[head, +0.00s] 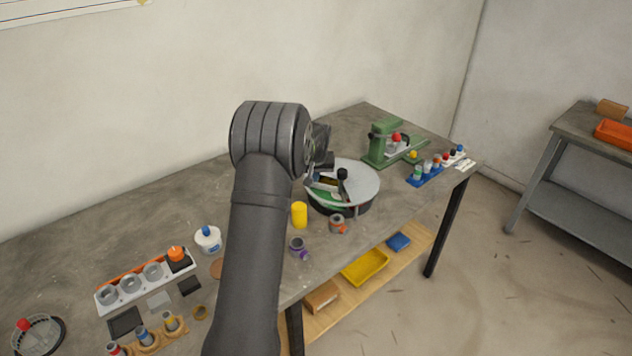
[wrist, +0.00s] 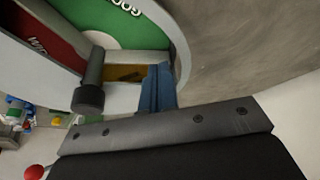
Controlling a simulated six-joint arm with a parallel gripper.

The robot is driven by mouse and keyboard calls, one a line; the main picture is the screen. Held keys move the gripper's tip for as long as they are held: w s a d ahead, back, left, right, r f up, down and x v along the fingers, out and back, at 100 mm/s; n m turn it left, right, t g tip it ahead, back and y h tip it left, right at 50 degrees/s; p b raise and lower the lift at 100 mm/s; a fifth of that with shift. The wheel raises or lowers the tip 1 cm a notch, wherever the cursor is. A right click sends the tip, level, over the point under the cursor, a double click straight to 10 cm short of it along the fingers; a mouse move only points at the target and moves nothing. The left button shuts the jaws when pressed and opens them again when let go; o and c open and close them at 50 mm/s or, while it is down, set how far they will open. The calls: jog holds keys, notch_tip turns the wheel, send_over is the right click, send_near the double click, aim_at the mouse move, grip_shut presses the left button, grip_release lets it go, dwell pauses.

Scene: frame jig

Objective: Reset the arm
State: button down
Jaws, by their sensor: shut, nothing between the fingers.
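My gripper (wrist: 158,80) shows in the wrist view as blue fingers, closed together with nothing between them. The fingers point at a round disc (wrist: 178,30) with a green sector marked "GOOD" and a red sector. A black knob on a post (wrist: 88,98) stands left of the fingers. In the head view my dark grey arm rises through the middle and bends over the table. Its wrist end is just left of the disc's grey top (head: 362,180). The fingertips are hard to make out there, and I cannot tell whether they touch the disc.
A green press-like fixture (head: 378,145) and a blue rack (head: 426,176) stand behind right. A yellow cylinder (head: 299,214) and a grey-orange part (head: 337,224) stand near the disc. A white tray (head: 128,296) and white bottle (head: 208,239) are left. Bare tabletop (head: 110,225) lies at back left.

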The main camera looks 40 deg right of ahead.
jog(key=v, duration=0.6)
jog(key=shift+w+a, duration=0.3)
jog(key=shift+a, duration=0.05)
send_near(316, 189)
jog(key=x, duration=0.5)
jog(key=shift+s+a+r, duration=0.1)
